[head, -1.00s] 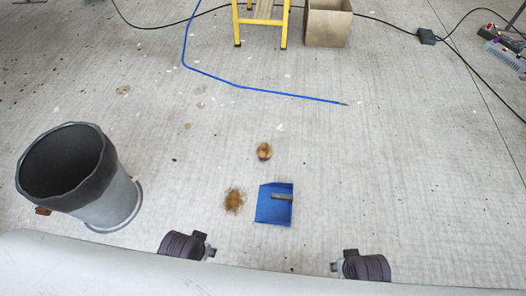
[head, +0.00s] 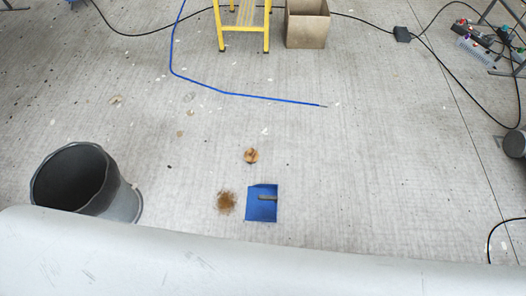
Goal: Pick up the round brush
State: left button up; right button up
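A small round tan-brown piece (head: 251,156) lies on the floor near the middle of the head view; it may be the round brush, but it is too small to be sure. A fuzzy brown patch (head: 226,202) lies below it, left of a blue dustpan (head: 255,212) with a grey handle. The patch could be bristles or loose dirt; I cannot tell. Neither of my grippers shows in this view.
A pale smooth curved surface (head: 250,262) fills the bottom of the view. Yellow steps (head: 220,30), a box (head: 306,30) and a blue hose (head: 240,94) are farther off. Floor to the right is mostly clear.

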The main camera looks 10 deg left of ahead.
aim_at(251, 156)
jog(key=i+l+z, duration=0.6)
jog(key=z, duration=0.15)
jog(key=i+l+z, duration=0.35)
jog(key=i+u, duration=0.4)
jog(key=i+l+u, duration=0.15)
jog(key=i+u, duration=0.2)
jog(key=i, duration=0.1)
